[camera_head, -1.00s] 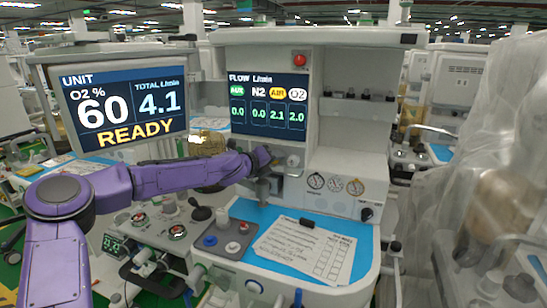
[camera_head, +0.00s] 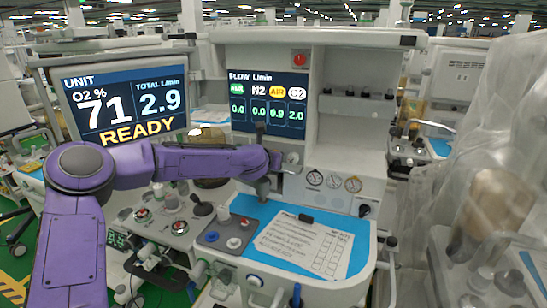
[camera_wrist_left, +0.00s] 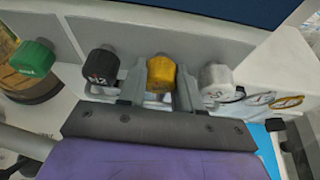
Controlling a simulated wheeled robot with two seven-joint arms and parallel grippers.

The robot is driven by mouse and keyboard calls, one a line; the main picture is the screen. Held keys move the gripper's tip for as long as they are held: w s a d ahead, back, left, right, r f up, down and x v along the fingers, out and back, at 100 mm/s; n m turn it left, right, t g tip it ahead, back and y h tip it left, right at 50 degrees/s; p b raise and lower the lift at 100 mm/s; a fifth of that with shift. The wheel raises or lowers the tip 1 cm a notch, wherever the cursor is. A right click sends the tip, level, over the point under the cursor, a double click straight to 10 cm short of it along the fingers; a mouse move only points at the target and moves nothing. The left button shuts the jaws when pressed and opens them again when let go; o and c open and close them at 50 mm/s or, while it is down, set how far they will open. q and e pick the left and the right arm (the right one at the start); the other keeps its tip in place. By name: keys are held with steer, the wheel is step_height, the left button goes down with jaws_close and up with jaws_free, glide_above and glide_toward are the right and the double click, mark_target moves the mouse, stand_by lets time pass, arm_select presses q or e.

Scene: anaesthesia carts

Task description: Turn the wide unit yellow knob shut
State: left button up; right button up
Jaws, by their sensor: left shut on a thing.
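The yellow knob (camera_wrist_left: 161,73) is in the left wrist view, in a row between a black knob (camera_wrist_left: 101,65) and a white knob (camera_wrist_left: 215,79). My left gripper (camera_wrist_left: 160,90) has one finger on each side of the yellow knob and is shut on it. In the head view my left gripper (camera_head: 274,160) is at the panel under the flow screen and hides the yellow knob. The flow screen (camera_head: 268,100) on the wide unit reads 0.9 under the yellow AIR label and 2.0 under O2. My right gripper is not in view.
A green knob (camera_wrist_left: 34,57) is at the row's left end. Below the panel is a blue worktop (camera_head: 345,225) with a paper sheet (camera_head: 300,245) and a grey tray (camera_head: 240,228). The unit screen (camera_head: 122,102) reads O2 71 and total 2.9. Plastic sheeting hangs at right.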

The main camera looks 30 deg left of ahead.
arm_select(q)
steer(key=m+y+b, duration=0.1)
steer(key=m+y, duration=0.1)
steer(key=m, duration=0.1)
stand_by(0.4)
steer(key=shift+g+y, duration=0.3)
steer(key=shift+y, duration=0.1)
steer(key=o, duration=0.8)
steer(key=shift+c, duration=0.2)
steer(key=b+v, duration=0.2)
steer(key=v, duration=0.8)
steer(key=shift+s+m, duration=0.25)
steer(key=shift+m, duration=0.05)
